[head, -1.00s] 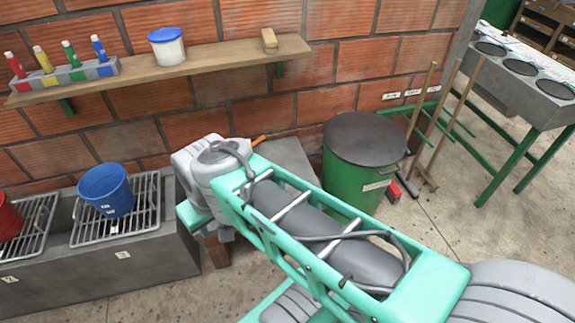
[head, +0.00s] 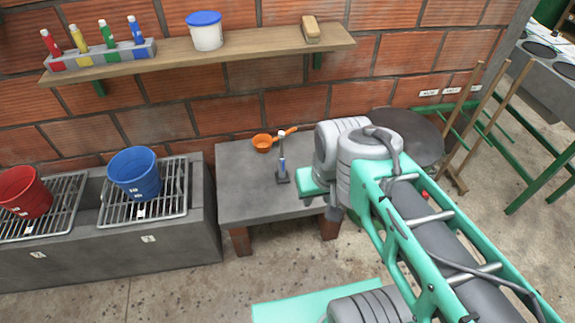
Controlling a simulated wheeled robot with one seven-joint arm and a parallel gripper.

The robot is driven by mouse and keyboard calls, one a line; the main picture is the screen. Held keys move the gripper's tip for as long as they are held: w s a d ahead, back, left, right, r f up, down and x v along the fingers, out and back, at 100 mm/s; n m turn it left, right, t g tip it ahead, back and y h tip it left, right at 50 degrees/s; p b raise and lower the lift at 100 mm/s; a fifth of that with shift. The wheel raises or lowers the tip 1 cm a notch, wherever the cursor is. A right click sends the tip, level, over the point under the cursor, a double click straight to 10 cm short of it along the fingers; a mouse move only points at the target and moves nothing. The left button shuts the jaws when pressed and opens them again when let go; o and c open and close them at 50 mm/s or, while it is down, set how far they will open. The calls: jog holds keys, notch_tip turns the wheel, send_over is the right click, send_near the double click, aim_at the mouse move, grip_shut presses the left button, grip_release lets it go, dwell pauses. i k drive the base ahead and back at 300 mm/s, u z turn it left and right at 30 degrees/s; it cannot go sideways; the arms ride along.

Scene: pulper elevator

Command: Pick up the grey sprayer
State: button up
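I cannot make out a thing that is surely a grey sprayer. A small upright item (head: 282,168) with a dark base, a bluish middle and a pale top stands on the grey concrete table (head: 240,200); it is too small to identify. Several bottles in red, yellow, green (head: 106,35) and blue stand in a rack on the wooden shelf (head: 180,54). My arm reaches across the right of the head view, its far joint beside the table's right end. My gripper does not show in the head view.
An orange ladle (head: 263,142) lies behind the upright item. Left are a blue bucket (head: 135,176) and a red bucket (head: 22,192) on racks over a concrete trough. A white tub (head: 205,32) and brush (head: 311,30) are on the shelf. A lidded drum (head: 420,135) stands right.

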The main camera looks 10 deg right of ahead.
aim_at(282, 178)
jog(key=k, duration=0.6)
jog(key=u, duration=0.7)
jog(key=i, duration=0.85)
jog(key=u, duration=0.5)
jog(key=i, duration=0.65)
jog(key=z, duration=0.15)
